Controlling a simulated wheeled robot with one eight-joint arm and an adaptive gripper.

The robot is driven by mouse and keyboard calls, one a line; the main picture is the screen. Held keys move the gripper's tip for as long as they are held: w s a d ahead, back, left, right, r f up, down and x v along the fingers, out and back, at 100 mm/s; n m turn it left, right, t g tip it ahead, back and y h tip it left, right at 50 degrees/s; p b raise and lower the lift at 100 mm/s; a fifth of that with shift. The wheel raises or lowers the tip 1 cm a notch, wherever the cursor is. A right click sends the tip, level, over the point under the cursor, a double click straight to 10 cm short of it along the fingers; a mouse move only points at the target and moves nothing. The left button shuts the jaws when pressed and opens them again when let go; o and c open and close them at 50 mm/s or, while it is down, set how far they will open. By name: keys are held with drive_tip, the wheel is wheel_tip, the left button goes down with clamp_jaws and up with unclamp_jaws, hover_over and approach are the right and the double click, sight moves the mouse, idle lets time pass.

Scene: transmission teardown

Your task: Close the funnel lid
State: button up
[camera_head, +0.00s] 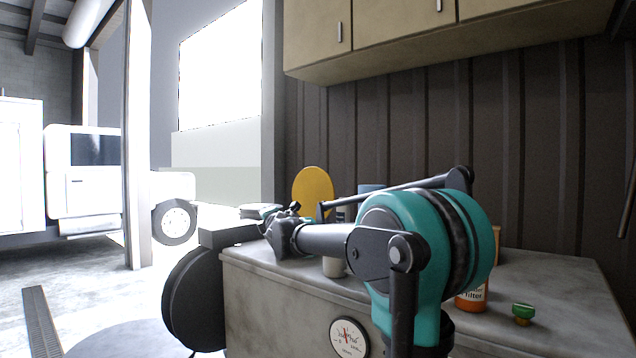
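A round yellow disc (314,188) stands nearly upright behind my forearm, at the back of the grey bench. It looks like the raised funnel lid, but the funnel body below it is hidden by my arm. My gripper (262,212) is at the far end of the arm, to the left of the disc and near the bench's left edge. It is small and partly hidden by the wrist, so I cannot tell whether it is open or touches anything.
The grey bench (575,290) has free room at right. An orange filter can (472,299) and a small green-topped item (522,311) stand there. A pale cup (334,267) stands under my forearm. Cabinets (400,30) hang above; a dark wheel-like part (195,300) stands at left.

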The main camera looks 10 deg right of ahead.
drive_tip(key=w+d+r+m+t, duration=0.1)
drive_tip(key=d+r+m, duration=0.15)
drive_tip(key=d, duration=0.45)
drive_tip(key=w+d+r+m+t, duration=0.1)
drive_tip(key=d+r, duration=0.2)
drive_tip(key=d, duration=0.4)
drive_tip(key=t+h, duration=0.1)
drive_tip(key=t, duration=0.1)
approach(320, 180)
drive_tip(key=d+r, duration=0.3)
drive_tip(key=d, duration=0.3)
wheel_tip(320, 180, up, 3)
drive_tip(key=w+d+n+g+y, duration=0.1)
drive_tip(key=w+n+y, duration=0.2)
drive_tip(key=n+y, duration=0.3)
drive_tip(key=s+d+f+n+g+y, duration=0.2)
drive_tip(key=d+f+n+g+y, duration=0.15)
drive_tip(key=n+g, duration=0.45)
drive_tip(key=w+a, duration=0.3)
drive_tip(key=w, duration=0.1)
drive_tip(key=w+a+n+t, duration=0.1)
drive_tip(key=w+a, duration=0.2)
drive_tip(key=w, duration=0.2)
drive_tip(key=w+a+n+t, duration=0.1)
drive_tip(key=w+a, duration=0.2)
drive_tip(key=w, duration=0.2)
drive_tip(key=shift+w+a+r, duration=0.1)
drive_tip(key=shift+a+r, duration=0.05)
drive_tip(key=shift+a, duration=0.15)
clamp_jaws()
